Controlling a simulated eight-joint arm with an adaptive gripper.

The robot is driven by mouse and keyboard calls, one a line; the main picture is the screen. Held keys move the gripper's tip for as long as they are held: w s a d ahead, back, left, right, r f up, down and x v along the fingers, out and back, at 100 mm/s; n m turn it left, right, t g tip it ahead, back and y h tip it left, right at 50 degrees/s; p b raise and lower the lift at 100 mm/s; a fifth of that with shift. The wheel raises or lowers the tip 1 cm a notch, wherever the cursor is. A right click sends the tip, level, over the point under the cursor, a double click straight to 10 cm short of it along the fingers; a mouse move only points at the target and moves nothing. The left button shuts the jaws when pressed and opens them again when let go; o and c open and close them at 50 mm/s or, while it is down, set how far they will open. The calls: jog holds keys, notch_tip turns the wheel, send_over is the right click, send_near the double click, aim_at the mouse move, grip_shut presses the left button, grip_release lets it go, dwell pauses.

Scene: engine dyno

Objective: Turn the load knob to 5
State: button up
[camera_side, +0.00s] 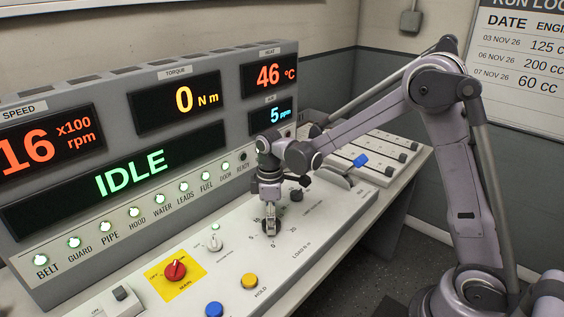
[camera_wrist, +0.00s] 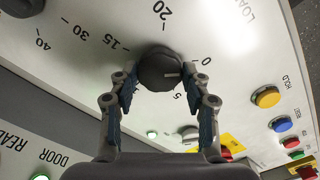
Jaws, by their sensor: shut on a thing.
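The load knob (camera_wrist: 158,70) is a dark round knob on the pale panel, with a white pointer line. In the wrist view the line points right, between the printed 0 and 5 and apparently nearer the 0. Marks 15 and 20 show on its other side; the lower side of the dial is partly hidden by my fingers. My gripper (camera_wrist: 160,82) is shut on the knob, one blue-padded finger on each side. In the side view my gripper (camera_side: 270,219) reaches down from above onto the knob (camera_side: 271,229), which is partly hidden there.
A yellow HOLD button (camera_side: 249,281), a blue button (camera_side: 214,309), a small selector (camera_side: 214,243) and a red MAIN switch (camera_side: 175,270) lie on the panel nearby. Another dark knob (camera_side: 296,195) sits behind. The display (camera_side: 130,180) reads IDLE; torque (camera_side: 180,102) reads 0.

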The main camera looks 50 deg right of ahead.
jog(key=m, duration=0.6)
jog(key=shift+m, duration=0.4)
jog(key=m, duration=0.6)
jog(key=shift+m, duration=0.4)
jog(key=o, duration=1.2)
jog(key=shift+c, duration=0.2)
notch_tip(320, 180, up, 12)
